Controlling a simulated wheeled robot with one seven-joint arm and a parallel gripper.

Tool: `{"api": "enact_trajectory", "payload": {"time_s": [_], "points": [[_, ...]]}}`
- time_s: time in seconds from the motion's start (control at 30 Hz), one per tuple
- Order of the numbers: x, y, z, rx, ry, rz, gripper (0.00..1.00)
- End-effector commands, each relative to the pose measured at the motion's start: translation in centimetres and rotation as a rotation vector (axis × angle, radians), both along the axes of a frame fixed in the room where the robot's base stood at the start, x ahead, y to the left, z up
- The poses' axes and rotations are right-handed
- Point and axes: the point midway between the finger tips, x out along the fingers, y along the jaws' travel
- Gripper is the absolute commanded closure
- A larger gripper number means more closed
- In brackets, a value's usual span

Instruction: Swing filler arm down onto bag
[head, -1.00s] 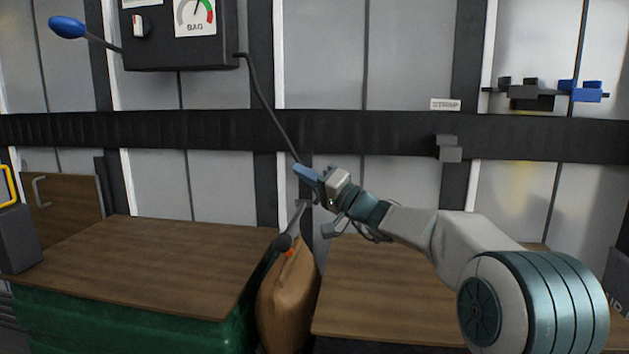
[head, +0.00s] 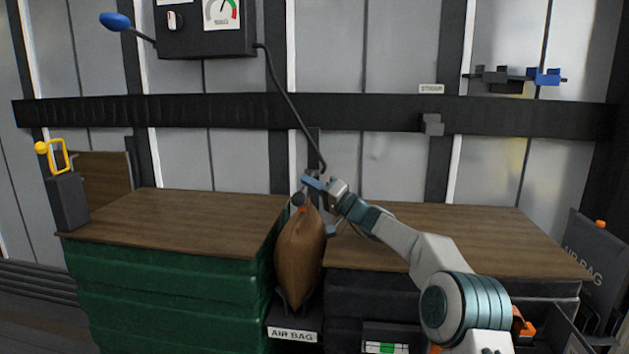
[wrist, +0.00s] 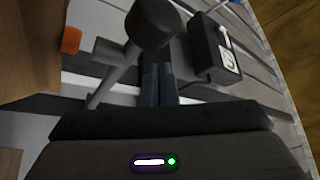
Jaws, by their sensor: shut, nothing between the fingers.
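The brown bag (head: 299,262) stands upright in the gap between two loads, with a small orange piece (head: 303,209) at its top. The filler arm's dark round head (head: 298,199) is at the bag's top, close to the orange piece; I cannot tell if they touch. My gripper (head: 312,183) is shut and empty, just above and right of that head. In the wrist view, the shut fingers (wrist: 158,84) point towards the dark head (wrist: 152,22) and its grey rod (wrist: 118,78). The orange piece (wrist: 71,40) and bag (wrist: 28,50) are at left. Contact is unclear.
A black gauge box (head: 207,30) with a blue-knobbed lever (head: 115,21) hangs above, and its hose (head: 290,105) runs down near my gripper. A green wrapped load (head: 165,285) is left, a wood-topped load (head: 450,235) right. A yellow handle (head: 58,155) stands far left.

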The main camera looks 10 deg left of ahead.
Motion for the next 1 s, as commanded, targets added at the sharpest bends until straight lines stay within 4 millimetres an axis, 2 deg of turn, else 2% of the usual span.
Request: {"api": "enact_trajectory", "payload": {"time_s": [0.7, 0.87, 1.0], "points": [[0.1, 0.3, -0.6, 0.000, 0.000, 0.006, 1.00], [-0.2, -0.7, -0.9, 0.000, 0.001, 0.005, 1.00], [-0.8, -2.4, -1.4, 0.000, 0.001, 0.003, 1.00]]}}
